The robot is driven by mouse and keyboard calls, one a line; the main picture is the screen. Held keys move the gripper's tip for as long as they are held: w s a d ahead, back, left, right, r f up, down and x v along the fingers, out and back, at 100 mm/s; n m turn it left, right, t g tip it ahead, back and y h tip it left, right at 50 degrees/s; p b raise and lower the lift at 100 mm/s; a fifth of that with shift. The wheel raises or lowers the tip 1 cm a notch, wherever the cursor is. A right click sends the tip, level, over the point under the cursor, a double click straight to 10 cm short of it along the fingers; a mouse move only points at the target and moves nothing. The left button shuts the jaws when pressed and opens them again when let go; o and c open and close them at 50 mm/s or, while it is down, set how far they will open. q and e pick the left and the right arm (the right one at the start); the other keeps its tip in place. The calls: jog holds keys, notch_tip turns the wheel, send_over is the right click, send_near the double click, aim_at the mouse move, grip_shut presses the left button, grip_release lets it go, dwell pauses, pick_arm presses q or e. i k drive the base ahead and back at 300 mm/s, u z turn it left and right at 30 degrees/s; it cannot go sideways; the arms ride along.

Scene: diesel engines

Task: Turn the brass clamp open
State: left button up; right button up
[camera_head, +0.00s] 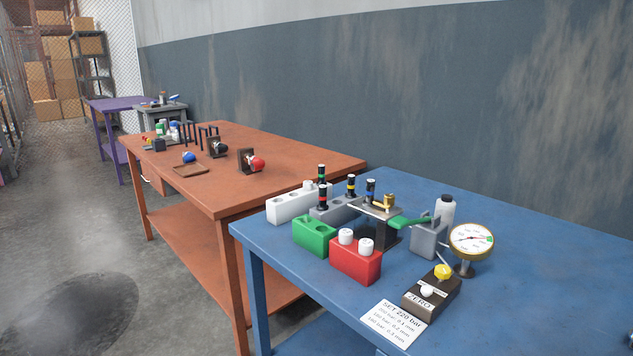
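A small brass clamp (389,200) stands on the grey plate of a dark test stand (377,232) on the blue table. A short yellowish bar lies beside it on the plate, and I cannot tell whether it belongs to the clamp. A green lever (408,222) sticks out to the right of the stand. The clamp is too small in the view to tell whether it is open or closed.
On the blue table (540,250) are a red block (355,262) with white caps, a green block (314,236), a white block (290,205), black injectors, a gauge (471,240), a ZERO box (431,293) and a card (392,321). The table's right side is clear. An orange table (290,168) stands behind left.

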aim_at(389, 200)
jog(key=u, duration=1.7)
jog(key=i, duration=1.1)
jog(key=z, duration=3.8)
